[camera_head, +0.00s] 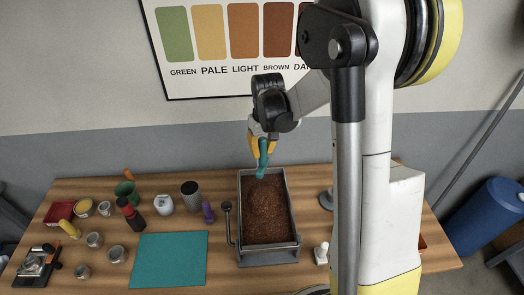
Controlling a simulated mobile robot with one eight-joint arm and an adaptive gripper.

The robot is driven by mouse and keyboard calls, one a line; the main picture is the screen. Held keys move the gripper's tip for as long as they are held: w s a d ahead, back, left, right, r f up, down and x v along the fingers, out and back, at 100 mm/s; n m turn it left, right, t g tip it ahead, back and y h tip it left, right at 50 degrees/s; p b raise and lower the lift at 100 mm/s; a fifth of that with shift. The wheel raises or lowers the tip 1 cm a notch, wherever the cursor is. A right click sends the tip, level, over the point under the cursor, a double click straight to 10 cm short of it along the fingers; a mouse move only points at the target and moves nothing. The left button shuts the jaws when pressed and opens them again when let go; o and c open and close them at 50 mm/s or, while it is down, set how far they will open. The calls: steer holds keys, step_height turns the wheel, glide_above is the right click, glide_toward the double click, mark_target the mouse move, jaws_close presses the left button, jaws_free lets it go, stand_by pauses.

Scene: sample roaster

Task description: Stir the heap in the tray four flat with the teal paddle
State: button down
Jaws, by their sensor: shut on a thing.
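My gripper (262,138) is above the far end of the tray, shut on the teal paddle (263,158). The paddle hangs down near the tray's far left corner. Its tip is over or in the tray; I cannot tell if it touches the brown contents. The tray (242,207) is a grey rectangular box on the wooden table. A brown granular heap (266,205) fills it and looks mounded around the middle and far part. A grey lever with a dark knob stands at the tray's left side.
A teal mat (168,260) lies left of the tray. Several cups and jars, a red bottle (131,213), a green funnel (125,190) and a purple-handled tool (208,212) stand on the left. A small white item (321,253) is right of the tray. A colour chart (230,45) hangs behind.

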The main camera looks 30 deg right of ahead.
mark_target(262, 168)
steer(key=shift+f+b, duration=0.15)
steer(key=shift+b, duration=0.15)
step_height(262, 168, down, 9)
steer(key=b, duration=0.7)
steer(key=shift+r, duration=0.2)
steer(key=shift+w+a+b, duration=0.15)
steer(key=shift+w+a, duration=0.15)
steer(key=shift+a, duration=0.45)
steer(key=shift+w+a+b, duration=0.2)
steer(key=shift+w+a, duration=0.15)
steer(key=shift+a, duration=0.45)
steer(key=shift+w+a+b, duration=0.15)
steer(key=shift+w+a, duration=0.15)
steer(key=shift+a, duration=0.45)
steer(key=s+d, duration=0.1)
steer(key=d, duration=0.2)
steer(key=s+d, duration=0.1)
steer(key=d, duration=0.2)
steer(key=s+d+b, duration=0.1)
steer(key=s+d, duration=0.1)
steer(key=d, duration=0.1)
steer(key=shift+d, duration=0.1)
